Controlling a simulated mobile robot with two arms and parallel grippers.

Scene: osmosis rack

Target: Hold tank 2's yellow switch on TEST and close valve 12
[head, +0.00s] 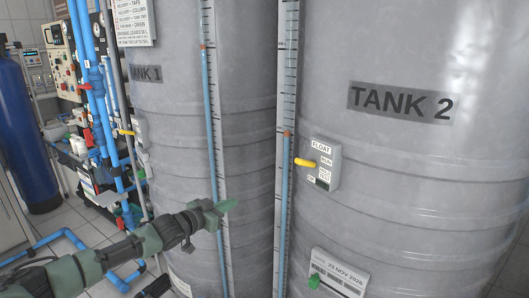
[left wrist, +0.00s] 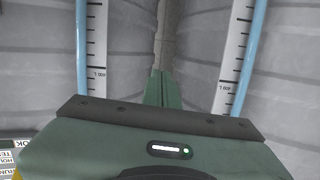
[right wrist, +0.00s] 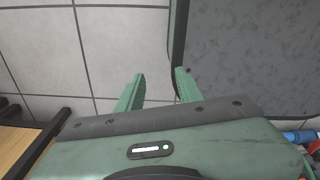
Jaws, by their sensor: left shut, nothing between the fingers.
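Tank 2 (head: 440,180) is the large grey cylinder on the right in the head view. Its switch box (head: 325,152), marked FLOAT, RUN and TEST, has a yellow lever (head: 305,162) sticking out to the left. A corner of the box's label also shows in the left wrist view (left wrist: 8,158). My left gripper (head: 226,206) is shut and empty in front of Tank 1, left of and below the lever, not touching it. My right gripper (right wrist: 159,82) is open and empty in the right wrist view, away from the switch. I cannot identify valve 12.
Tank 1 (head: 170,95) stands to the left, with its own yellow lever (head: 125,132). Blue level tubes (head: 284,190) run up both tanks. A dated plate (head: 340,272) with a green piece sits below the switch box. Blue pipework (head: 100,110) and a blue vessel (head: 25,140) are further left.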

